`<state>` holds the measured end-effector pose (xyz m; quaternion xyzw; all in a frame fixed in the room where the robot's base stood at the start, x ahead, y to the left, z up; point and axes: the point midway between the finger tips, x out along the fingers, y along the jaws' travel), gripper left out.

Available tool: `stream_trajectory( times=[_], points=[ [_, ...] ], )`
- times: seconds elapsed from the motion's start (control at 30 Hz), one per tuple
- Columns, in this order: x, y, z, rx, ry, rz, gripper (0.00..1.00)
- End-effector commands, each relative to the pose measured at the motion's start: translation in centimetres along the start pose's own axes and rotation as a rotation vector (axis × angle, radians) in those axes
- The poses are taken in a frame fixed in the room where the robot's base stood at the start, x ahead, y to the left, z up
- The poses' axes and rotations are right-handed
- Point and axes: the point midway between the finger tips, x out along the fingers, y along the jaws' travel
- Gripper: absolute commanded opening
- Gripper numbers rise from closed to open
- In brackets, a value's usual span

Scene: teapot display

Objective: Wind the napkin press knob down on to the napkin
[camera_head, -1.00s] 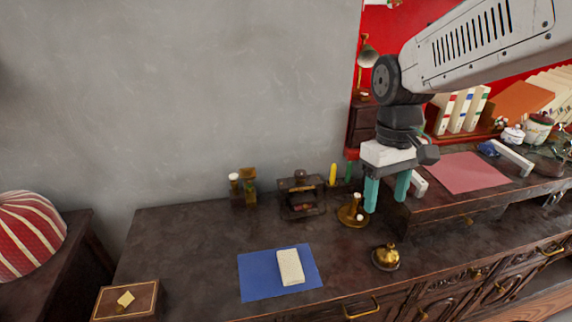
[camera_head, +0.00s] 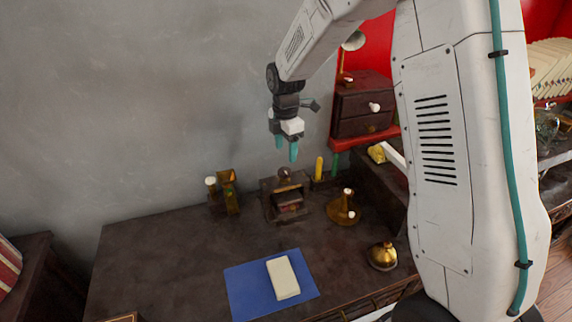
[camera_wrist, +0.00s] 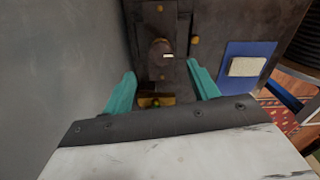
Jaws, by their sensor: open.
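The napkin press (camera_head: 269,208) is a small dark wooden frame on the table near the wall, with a round brown knob (camera_head: 285,173) on top. Something pale and reddish shows inside the press, too small to tell if it is the napkin. My gripper (camera_head: 286,151) is open and empty, pointing down just above the knob, apart from it. In the wrist view, the knob (camera_wrist: 160,50) shows ahead of and between the two teal fingertips (camera_wrist: 161,76), with the dark press (camera_wrist: 158,17) around it.
A brass and amber stand (camera_head: 228,192) is left of the press; a brass holder (camera_head: 342,208) with white knobs is right. A blue mat (camera_head: 240,290) with a cream block (camera_head: 283,278) lies in front, beside a brass bell (camera_head: 382,256). Bare tabletop (camera_head: 150,260) lies left.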

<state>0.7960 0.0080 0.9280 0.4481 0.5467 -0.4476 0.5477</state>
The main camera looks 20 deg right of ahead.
Motion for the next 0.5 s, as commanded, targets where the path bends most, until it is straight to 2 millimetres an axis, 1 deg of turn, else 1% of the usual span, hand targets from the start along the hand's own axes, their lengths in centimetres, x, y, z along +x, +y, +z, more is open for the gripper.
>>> stream_trajectory(
  times=[0.1,0.3,0.4,0.5],
  points=[
    [1.8,0.0,-0.4,-0.005,0.001,-0.005,0.59],
    [5.1,-0.1,-0.5,-0.003,0.001,-0.006,0.59],
    [6.2,0.0,-0.4,-0.002,0.000,-0.003,0.59],
    [6.9,-0.1,-0.3,-0.001,0.000,-0.003,0.59]
  ],
)
